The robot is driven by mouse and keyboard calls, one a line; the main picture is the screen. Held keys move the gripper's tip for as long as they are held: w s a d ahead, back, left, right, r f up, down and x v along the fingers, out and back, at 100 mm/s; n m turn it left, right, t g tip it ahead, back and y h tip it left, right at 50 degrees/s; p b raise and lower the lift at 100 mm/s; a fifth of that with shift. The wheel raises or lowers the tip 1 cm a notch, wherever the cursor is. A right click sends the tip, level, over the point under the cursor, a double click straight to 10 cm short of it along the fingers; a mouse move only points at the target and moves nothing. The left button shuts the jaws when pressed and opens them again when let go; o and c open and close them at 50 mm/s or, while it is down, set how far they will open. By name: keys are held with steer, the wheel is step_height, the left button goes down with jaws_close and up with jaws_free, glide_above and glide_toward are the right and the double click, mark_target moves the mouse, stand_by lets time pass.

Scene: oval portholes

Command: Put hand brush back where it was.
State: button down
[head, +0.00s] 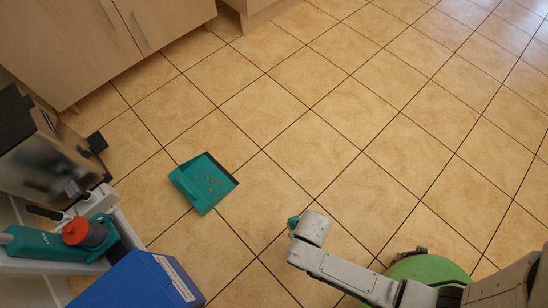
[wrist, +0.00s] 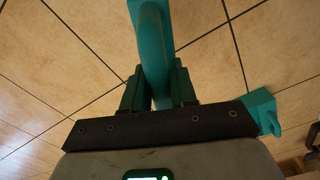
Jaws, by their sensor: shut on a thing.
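My gripper (wrist: 157,88) is shut on the teal hand brush (wrist: 152,40), with its dark fingers on either side of the handle in the wrist view. The brush's bristles are not in sight there. In the head view my gripper (head: 304,227) is above the tiled floor at the lower middle. Only a small teal bit (head: 292,222) shows beside it, and I cannot tell which part it is. A teal dustpan (head: 186,186) with small orange-brown crumbs in it lies on the floor, left of my gripper and apart from it.
A white trolley or shelf (head: 40,267) at the lower left holds a teal tool (head: 45,246) with a red-orange part (head: 84,233). A blue box (head: 130,285) stands beside it. A dark metallic appliance (head: 45,155) and wooden cabinets (head: 70,45) border the left. Floor at centre and right is clear.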

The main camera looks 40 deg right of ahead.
steer(key=w+d+f+b, duration=0.1)
steer(key=w+f+b, duration=0.9)
steer(key=w+f, duration=0.2)
steer(key=shift+w+d+f, duration=0.25)
steer(key=shift+w+f, duration=0.05)
steer(key=shift+w, duration=0.35)
steer(key=shift+f, duration=0.1)
steer(key=c, duration=0.9)
jaws_free()
